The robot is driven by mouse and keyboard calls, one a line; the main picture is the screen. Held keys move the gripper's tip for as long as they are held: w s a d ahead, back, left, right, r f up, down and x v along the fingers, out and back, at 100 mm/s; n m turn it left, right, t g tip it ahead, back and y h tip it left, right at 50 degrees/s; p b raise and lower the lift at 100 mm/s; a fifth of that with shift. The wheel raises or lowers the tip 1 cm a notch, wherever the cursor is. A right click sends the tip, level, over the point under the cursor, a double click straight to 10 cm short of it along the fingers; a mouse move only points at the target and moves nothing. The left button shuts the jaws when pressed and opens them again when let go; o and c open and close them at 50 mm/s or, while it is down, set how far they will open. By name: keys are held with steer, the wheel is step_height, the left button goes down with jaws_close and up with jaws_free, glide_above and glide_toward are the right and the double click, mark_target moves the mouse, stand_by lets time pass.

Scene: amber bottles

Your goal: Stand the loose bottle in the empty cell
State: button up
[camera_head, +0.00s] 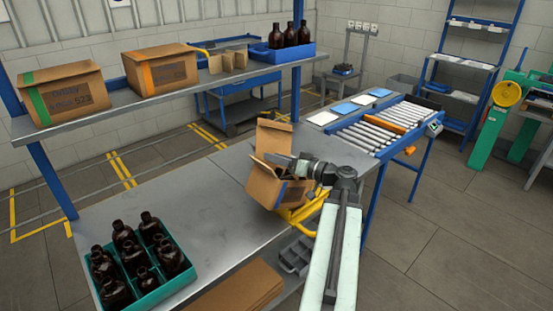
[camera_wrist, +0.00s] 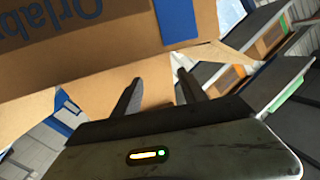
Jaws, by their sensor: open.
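My gripper (camera_head: 299,168) is at the open cardboard box (camera_head: 268,187) on the right end of the bench, among its raised flaps. In the wrist view my gripper (camera_wrist: 160,76) has its two dark fingers apart, with nothing seen between them. Printed cardboard (camera_wrist: 100,45) fills much of that view, just beyond the fingers. A teal crate (camera_head: 165,291) at the bench's front left holds several dark amber bottles (camera_head: 134,257). I cannot make out an empty cell among them. No loose bottle is clearly visible; the box's inside is mostly hidden by flaps and my arm.
A shelf above the bench carries two closed cartons (camera_head: 160,68), a cardboard divider (camera_head: 228,61) and a blue bin (camera_head: 282,54) with three bottles. A roller conveyor (camera_head: 376,130) stands at the back right. The bench top (camera_head: 180,205) between crate and box is clear.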

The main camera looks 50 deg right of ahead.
steer(key=v, duration=0.7)
steer(key=shift+s, duration=0.4)
steer(key=shift+d, duration=0.1)
